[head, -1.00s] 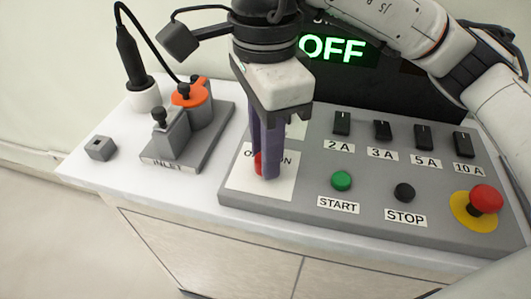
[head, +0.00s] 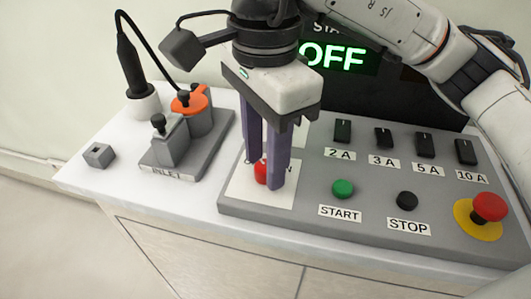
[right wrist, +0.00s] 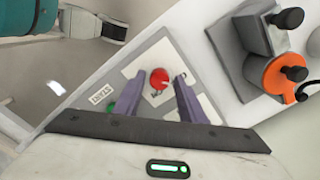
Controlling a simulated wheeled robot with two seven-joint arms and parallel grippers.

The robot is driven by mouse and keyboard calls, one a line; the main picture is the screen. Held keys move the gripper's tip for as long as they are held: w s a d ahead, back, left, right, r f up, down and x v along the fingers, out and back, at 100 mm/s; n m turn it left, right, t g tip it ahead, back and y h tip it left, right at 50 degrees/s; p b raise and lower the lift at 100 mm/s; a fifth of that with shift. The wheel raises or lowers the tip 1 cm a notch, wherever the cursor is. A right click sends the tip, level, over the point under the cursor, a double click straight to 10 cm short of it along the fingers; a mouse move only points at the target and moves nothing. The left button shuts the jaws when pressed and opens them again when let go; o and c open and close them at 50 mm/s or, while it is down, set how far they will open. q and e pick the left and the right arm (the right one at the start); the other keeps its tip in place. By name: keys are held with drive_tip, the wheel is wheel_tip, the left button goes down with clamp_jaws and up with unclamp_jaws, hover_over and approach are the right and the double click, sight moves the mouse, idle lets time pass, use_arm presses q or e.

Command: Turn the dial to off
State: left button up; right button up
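The red dial (head: 261,172) sits on a white label plate (head: 268,196) at the left end of the grey control panel. My right gripper (head: 264,174) points down over it, its two purple fingers spread apart on either side of the dial. In the right wrist view the dial (right wrist: 159,78) shows between the open fingertips, with a visible gap to each finger. The fingers partly hide the plate's lettering, and I cannot read where the dial points. A display (head: 335,55) behind reads OFF in green. My left gripper is not in view.
On the panel to the right are a green START button (head: 343,188), a black STOP button (head: 407,201), a red emergency button (head: 488,207) and several black switches (head: 383,138). To the left stand an inlet block (head: 172,148) with an orange-topped part and a small grey cube (head: 99,155).

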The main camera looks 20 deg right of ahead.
sight(265, 166)
drive_tip(key=shift+o, duration=0.3)
use_arm(q)
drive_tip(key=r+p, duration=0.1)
drive_tip(key=p, duration=0.1)
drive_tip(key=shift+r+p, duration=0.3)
use_arm(e)
wheel_tip(265, 166, up, 10)
idle(0.3)
